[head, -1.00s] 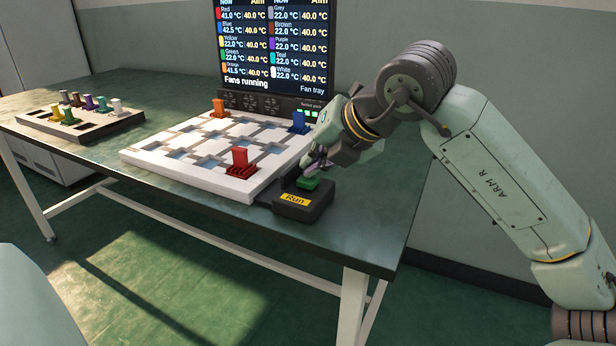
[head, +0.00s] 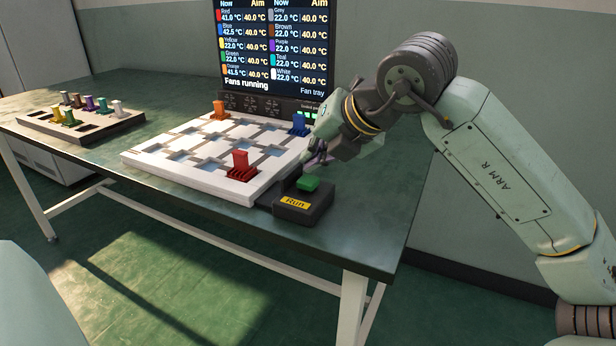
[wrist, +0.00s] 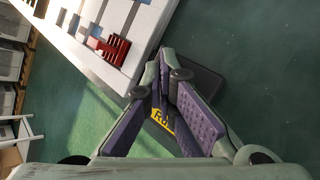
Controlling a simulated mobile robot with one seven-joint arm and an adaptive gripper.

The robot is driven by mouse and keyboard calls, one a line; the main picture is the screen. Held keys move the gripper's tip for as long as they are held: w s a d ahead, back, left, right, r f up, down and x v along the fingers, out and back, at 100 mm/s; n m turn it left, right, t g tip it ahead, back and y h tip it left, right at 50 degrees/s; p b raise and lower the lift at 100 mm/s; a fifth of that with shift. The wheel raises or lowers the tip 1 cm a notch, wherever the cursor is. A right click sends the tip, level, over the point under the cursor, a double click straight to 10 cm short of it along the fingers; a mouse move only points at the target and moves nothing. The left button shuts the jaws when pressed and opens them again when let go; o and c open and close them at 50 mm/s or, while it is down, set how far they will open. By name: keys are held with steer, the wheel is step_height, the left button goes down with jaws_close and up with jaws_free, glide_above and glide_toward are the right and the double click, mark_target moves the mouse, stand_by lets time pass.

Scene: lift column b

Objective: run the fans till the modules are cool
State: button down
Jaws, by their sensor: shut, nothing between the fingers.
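The screen (head: 275,45) reads "Fans running". It lists red at 41.0 °C, blue at 42.5 °C and orange at 41.5 °C, each with aim 40.0 °C; the other readable modules show 22.0 °C. The red module (head: 241,168), orange module (head: 220,110) and blue module (head: 299,125) stand upright in the white fan tray (head: 150,163). A green button (head: 308,183) tops the dark box labelled "Run" (head: 300,207). My gripper (head: 318,160) is shut and empty, just above and behind the button, apart from it. In the wrist view, my fingers (wrist: 167,72) hide the button.
A rack (head: 50,133) with several coloured modules stands at the table's left. A row of fans (head: 252,103) sits below the screen. The dark green table (head: 350,225) is clear to the right of the Run box, up to its front edge.

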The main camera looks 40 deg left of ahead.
mark_target(312, 178)
steer(key=shift+r+p, duration=1.8)
steer(key=shift+r, duration=0.75)
steer(key=shift+f, duration=0.1)
